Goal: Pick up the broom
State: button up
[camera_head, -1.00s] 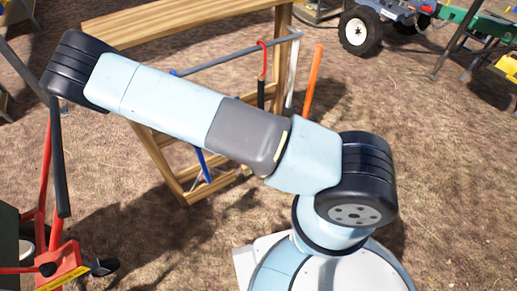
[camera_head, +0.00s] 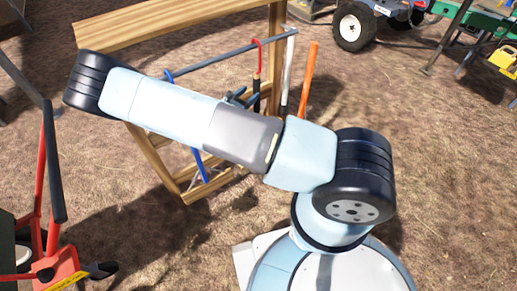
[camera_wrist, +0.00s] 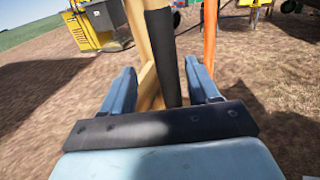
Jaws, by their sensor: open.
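No broom head shows, so I cannot tell which handle is the broom's. Several long tools hang on a wooden rack (camera_head: 165,22): a blue one (camera_head: 203,166), a dark one with a red hook (camera_head: 259,60), a white one (camera_head: 288,75) and an orange one (camera_head: 309,80). My gripper (camera_head: 241,96) shows past my forearm, beside the dark tool. In the wrist view my gripper (camera_wrist: 160,68) is open, its two blue fingers on either side of a black handle (camera_wrist: 163,60). I cannot tell if they touch it. The orange handle (camera_wrist: 210,35) is outside the right finger.
A grey bar (camera_head: 235,53) runs across the rack. A red and black tool (camera_head: 50,190) stands at the left. A wheeled vehicle (camera_head: 356,25) and a green frame (camera_head: 490,20) are at the back right. Bare ground is clear at the right.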

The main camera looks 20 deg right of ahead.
aim_at(256, 90)
jog(key=x, duration=0.5)
jog(key=shift+s+d+f, duration=0.15)
jog(key=shift+s+f, duration=0.05)
grip_shut()
dwell(0.3)
